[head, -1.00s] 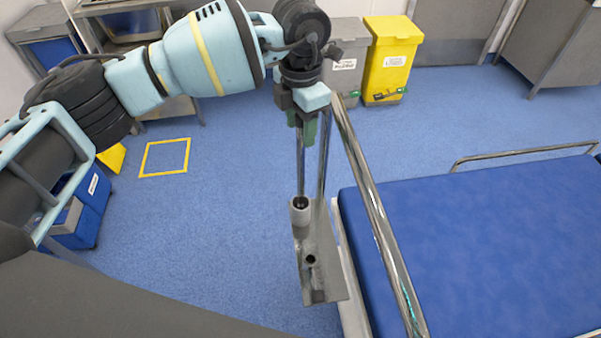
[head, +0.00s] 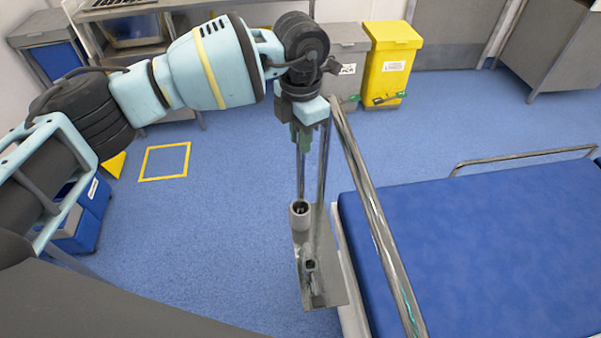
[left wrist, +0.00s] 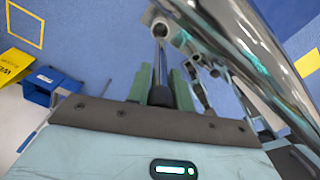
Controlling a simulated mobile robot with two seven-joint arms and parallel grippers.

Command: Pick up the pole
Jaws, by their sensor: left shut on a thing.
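A thin, shiny metal pole (head: 300,175) hangs down from my left gripper (head: 302,146) in the head view. The green fingers are shut on it. The left wrist view shows the pole (left wrist: 161,62) between the two green fingers of my left gripper (left wrist: 160,88). The pole's lower part runs to a grey round socket (head: 299,214) on a grey bracket plate; whether its end sits inside cannot be told. The grip itself is partly hidden by the wrist. My right gripper is in neither view.
A thick chrome rail (head: 377,225) slants close by on the right, beside the blue bed (head: 480,235). A second thin upright (head: 322,170) stands just right of the pole. A yellow bin (head: 388,70) stands behind.

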